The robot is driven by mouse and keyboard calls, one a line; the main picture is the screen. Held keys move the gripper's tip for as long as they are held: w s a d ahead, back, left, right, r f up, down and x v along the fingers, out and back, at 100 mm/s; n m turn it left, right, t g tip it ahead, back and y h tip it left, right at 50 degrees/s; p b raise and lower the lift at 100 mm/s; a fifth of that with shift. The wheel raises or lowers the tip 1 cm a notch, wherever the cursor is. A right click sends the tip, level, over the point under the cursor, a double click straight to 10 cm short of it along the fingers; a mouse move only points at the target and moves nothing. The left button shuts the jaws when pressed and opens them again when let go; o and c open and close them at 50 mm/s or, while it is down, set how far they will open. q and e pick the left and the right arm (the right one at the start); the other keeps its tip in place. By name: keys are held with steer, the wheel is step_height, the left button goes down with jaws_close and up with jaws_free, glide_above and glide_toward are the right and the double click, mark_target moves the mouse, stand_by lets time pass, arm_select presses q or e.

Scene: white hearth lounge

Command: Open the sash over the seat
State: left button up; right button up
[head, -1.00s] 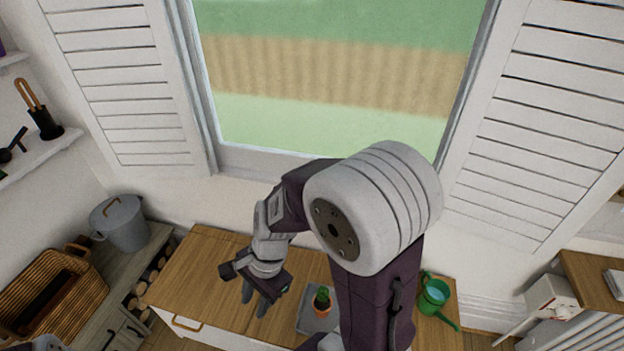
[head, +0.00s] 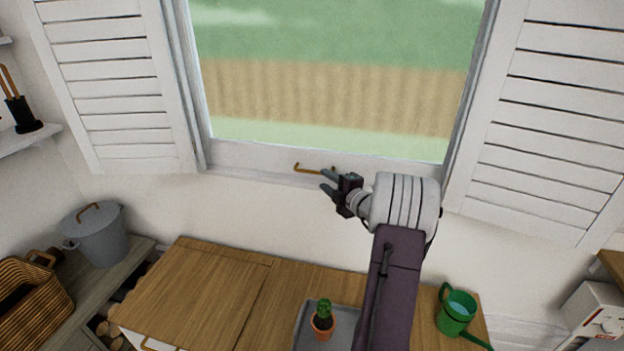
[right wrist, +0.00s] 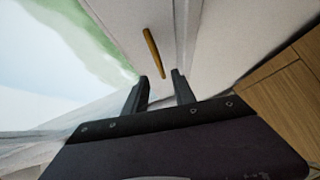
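The window sash (head: 250,158) is a white frame with its glass above, over the wooden seat (head: 285,290). It appears down, its bottom rail at the sill. A brass handle (head: 312,169) is fixed on the bottom rail. My right gripper (head: 325,180) is raised near the right end of the handle. In the right wrist view, its two dark fingers (right wrist: 159,85) are apart and empty, and the handle (right wrist: 153,53) lies just beyond the tips, roughly between them. My left gripper is not in view.
White louvred shutters (head: 110,85) stand open at both sides. On the seat are a potted cactus (head: 322,320) on a grey tray (head: 305,318) and a green watering can (head: 456,312). A grey lidded pot (head: 97,236) and a wicker basket (head: 30,300) stand at left.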

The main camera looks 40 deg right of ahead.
mark_target(312, 172)
steer(key=w, duration=0.5)
steer(key=w+f+b, duration=0.1)
steer(key=w, duration=0.2)
steer(key=shift+w+d+f, duration=0.1)
steer(key=shift+w+d, duration=0.15)
steer(key=shift+d, duration=0.15)
jaws_close()
stand_by(0.8)
